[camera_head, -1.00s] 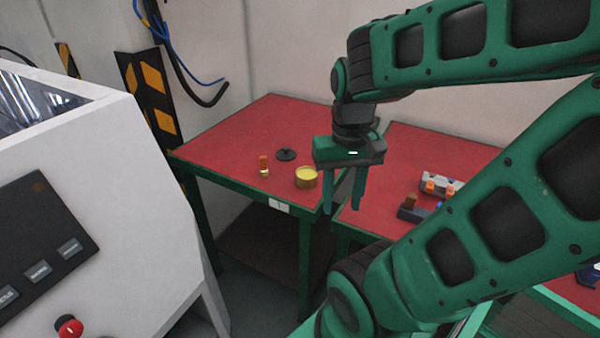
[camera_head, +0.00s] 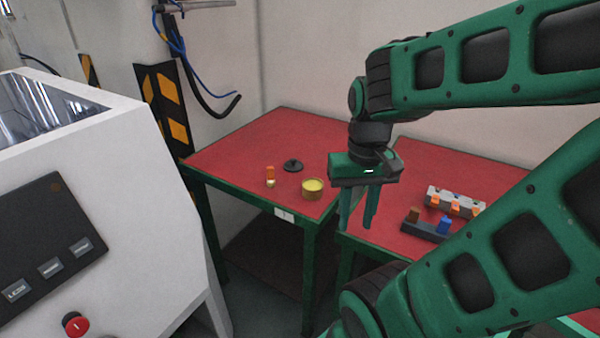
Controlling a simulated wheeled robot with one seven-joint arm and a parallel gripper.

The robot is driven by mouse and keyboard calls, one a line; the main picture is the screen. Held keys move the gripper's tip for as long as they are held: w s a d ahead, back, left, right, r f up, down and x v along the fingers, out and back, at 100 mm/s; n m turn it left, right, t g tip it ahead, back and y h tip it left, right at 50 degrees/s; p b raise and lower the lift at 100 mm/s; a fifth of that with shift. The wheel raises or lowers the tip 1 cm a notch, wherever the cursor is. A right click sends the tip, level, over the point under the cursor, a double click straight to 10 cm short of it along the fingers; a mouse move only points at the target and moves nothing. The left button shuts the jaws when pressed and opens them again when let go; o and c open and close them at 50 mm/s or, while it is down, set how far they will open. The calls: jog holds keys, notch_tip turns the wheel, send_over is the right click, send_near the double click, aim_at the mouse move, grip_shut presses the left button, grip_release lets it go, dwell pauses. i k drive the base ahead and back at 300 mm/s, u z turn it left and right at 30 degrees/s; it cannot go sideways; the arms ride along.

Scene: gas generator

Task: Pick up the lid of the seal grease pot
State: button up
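The lid (camera_head: 293,165) is a small black disc with a raised knob, lying on the red-topped left table (camera_head: 240,150). The seal grease pot (camera_head: 313,190) is a short, round brass-coloured pot with a yellow top face; it stands open in front of and right of the lid, near the table's front edge. My gripper (camera_head: 356,224) points down to the right of the pot, apart from pot and lid. Its two green fingers are spread with nothing visible between them.
A small orange-topped piece (camera_head: 270,176) stands left of the pot. A second red table (camera_head: 410,185) on the right holds a grey block (camera_head: 455,200) and a dark block (camera_head: 425,228) with coloured parts. A white machine (camera_head: 130,190) fills the left. A dark hose (camera_head: 205,97) hangs behind.

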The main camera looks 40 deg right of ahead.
aim_at(294, 165)
jog(key=k, duration=1.05)
jog(key=u, duration=0.6)
jog(key=i, duration=1.4)
jog(key=z, duration=0.65)
jog(key=i, duration=0.45)
jog(key=z, duration=0.3)
